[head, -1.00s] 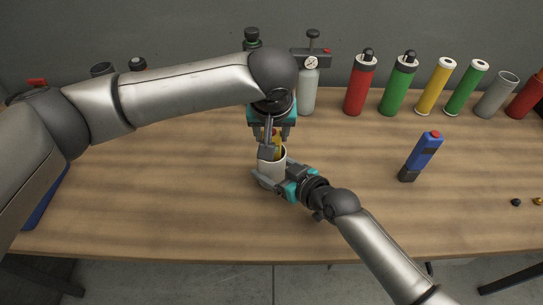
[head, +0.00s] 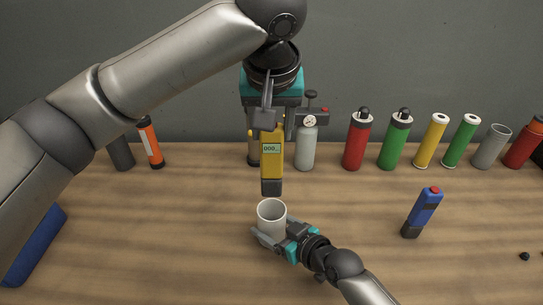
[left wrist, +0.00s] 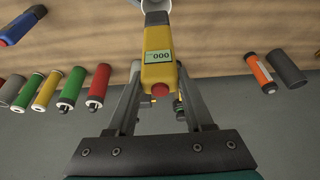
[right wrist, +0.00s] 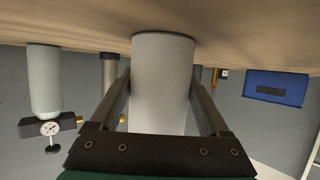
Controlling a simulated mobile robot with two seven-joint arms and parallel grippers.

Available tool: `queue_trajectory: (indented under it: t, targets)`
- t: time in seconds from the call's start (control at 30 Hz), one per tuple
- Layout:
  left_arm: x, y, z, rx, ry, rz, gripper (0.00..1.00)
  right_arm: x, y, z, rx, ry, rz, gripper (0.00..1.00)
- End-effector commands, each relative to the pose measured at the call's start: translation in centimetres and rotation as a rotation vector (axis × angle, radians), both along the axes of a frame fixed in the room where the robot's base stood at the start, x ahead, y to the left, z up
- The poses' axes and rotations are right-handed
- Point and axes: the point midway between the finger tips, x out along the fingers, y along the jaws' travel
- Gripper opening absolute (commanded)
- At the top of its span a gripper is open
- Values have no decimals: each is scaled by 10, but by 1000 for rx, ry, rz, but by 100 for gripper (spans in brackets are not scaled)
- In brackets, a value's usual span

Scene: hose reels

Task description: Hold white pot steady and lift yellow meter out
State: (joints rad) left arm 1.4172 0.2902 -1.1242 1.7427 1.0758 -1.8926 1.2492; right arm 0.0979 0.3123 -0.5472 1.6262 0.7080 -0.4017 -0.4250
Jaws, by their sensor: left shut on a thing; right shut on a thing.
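The yellow meter (head: 272,158) hangs upright above the white pot, its dark lower end just over the pot's rim and apart from it. My left gripper (head: 270,125) is shut on its upper part; the meter with its display also shows in the left wrist view (left wrist: 159,65). The white pot (head: 271,222) stands upright on the table, its mouth open. My right gripper (head: 272,242) is shut around the pot's side, low down. In the right wrist view the pot (right wrist: 163,85) sits between both fingers.
Behind stand a grey bottle with a gauge (head: 306,148), a red cylinder (head: 356,142), a green cylinder (head: 395,142) and several other tubes. A blue device with a red top (head: 423,211) stands right. A blue box (head: 32,245) is at left. Table between is clear.

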Motion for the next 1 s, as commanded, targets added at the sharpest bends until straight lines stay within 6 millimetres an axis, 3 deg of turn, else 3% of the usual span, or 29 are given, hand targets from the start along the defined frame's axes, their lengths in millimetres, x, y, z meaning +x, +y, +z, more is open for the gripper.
queue_trajectory:
  t: [0.2, 0.5, 0.53, 0.7, 1.0]
  targets:
    - [0, -1, 22, -1, -1, 1, 0, 0, 0, -1, -1, 2, 0, 21]
    - [0, 0, 24, 0, 0, 1, 0, 0, 0, -1, -1, 2, 0, 21]
    - [0, 0, 24, 0, 0, 1, 0, 0, 0, -1, -1, 2, 0, 83]
    - [0, 0, 23, 0, 0, 1, 0, 0, 0, -1, -1, 2, 0, 100]
    - [0, 0, 23, 0, 0, 1, 0, -2, -2, 0, -1, 1, 0, 100]
